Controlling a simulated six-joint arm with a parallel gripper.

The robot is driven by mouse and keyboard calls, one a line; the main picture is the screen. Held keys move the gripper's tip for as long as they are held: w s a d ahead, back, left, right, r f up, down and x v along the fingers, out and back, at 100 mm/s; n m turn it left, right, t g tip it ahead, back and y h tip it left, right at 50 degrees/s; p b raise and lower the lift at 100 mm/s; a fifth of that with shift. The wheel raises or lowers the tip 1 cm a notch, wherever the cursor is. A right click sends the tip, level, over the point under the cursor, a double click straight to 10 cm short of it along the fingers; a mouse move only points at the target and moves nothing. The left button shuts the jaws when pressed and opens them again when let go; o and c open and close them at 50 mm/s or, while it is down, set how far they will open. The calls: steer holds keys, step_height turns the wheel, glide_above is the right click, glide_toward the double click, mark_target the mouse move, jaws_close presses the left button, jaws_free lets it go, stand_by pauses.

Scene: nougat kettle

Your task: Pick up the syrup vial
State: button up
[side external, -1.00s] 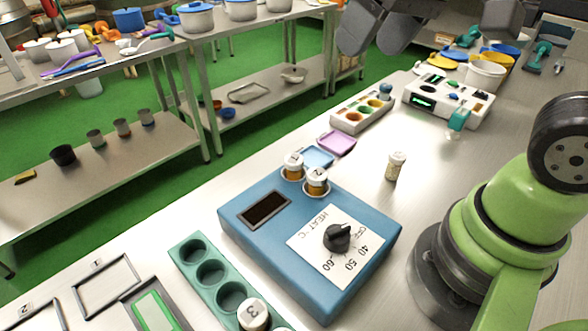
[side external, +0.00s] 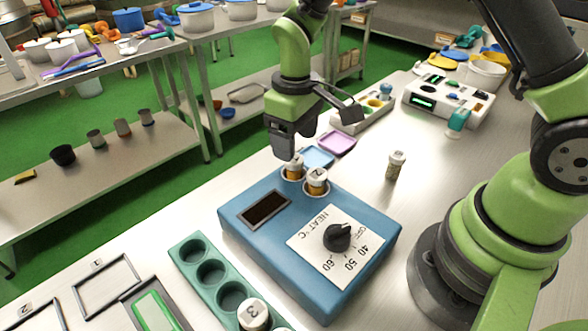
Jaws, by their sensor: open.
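Two amber vials with white numbered caps stand in the wells of a blue heater block (side external: 240,222): a left vial (side external: 294,168) and a right vial (side external: 316,181) whose cap reads 2. A third vial (side external: 253,314) with a cap marked 3 stands in the green rack (side external: 187,246). A pale, white-capped bottle (side external: 396,165) stands alone on the table. I cannot tell from the labels which is the syrup vial. My gripper (side external: 291,150) is open, pointing down just above the left vial, its fingertips close to that cap.
A dial (side external: 337,238) rises from the heater's top. Blue (side external: 317,157) and pink (side external: 338,143) trays lie behind it, with a rack of coloured wells (side external: 365,112) and a white device (side external: 447,100) farther back. The table right of the heater is mostly clear.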

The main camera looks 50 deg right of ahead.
mark_target(294, 172)
step_height(294, 172, down, 5)
steer(key=shift+f, duration=0.2)
steer(key=c, duration=1)
